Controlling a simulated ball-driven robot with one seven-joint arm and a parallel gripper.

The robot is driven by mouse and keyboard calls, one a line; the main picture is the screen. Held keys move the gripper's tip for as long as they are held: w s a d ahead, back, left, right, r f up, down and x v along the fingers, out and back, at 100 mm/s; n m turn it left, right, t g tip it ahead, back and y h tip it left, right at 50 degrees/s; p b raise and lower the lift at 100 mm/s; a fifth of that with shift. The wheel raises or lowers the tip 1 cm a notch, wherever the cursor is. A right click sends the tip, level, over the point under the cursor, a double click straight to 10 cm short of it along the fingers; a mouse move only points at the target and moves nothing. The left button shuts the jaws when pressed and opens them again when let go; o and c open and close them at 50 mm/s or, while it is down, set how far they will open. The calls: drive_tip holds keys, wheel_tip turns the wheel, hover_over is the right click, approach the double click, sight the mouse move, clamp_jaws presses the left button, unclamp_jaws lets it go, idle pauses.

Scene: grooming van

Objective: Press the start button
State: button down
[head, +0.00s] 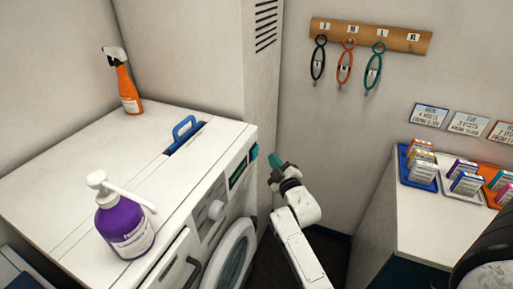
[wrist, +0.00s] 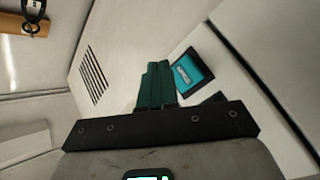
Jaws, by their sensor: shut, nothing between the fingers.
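The white washing machine (head: 222,185) has a slanted front panel with a dial (head: 216,210) and a dark display with a teal screen (head: 238,172). In the wrist view, my gripper (wrist: 155,85) points toward the machine and may hide part of the panel.
A purple pump bottle (head: 124,225), an orange spray bottle (head: 127,88) and a blue handle (head: 183,130) are on the machine's top. A counter with trays of small boxes (head: 422,165) stands at right. Collars hang from a wooden rack (head: 370,35) on the back wall.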

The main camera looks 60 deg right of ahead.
drive_tip(key=shift+s+d+b, duration=0.1)
drive_tip(key=shift+s+b, duration=0.5)
drive_tip(key=shift+s, duration=0.6)
idle(0.8)
drive_tip(key=s+a+f+m+g+y+b, duration=0.1)
drive_tip(key=a+f+g+y, duration=0.25)
drive_tip(key=a+f, duration=0.35)
drive_tip(key=s+a+f+m+g+y+b, duration=0.1)
drive_tip(key=a+f+m+g+y, duration=0.25)
drive_tip(key=a, duration=0.65)
drive_tip(key=s+a+f+n+g+y, duration=0.1)
drive_tip(key=s+a+f+g+y, duration=0.1)
drive_tip(key=s+a, duration=0.4)
drive_tip(key=s+a+f+n+g+y+b, duration=0.1)
drive_tip(key=s+a+f+g+y, duration=0.1)
drive_tip(key=s+a, duration=0.5)
drive_tip(key=a+g+y, duration=0.1)
drive_tip(key=a+g, duration=0.1)
drive_tip(key=a, duration=0.2)
drive_tip(key=shift+s+a, duration=0.15)
drive_tip(key=shift+a, duration=0.1)
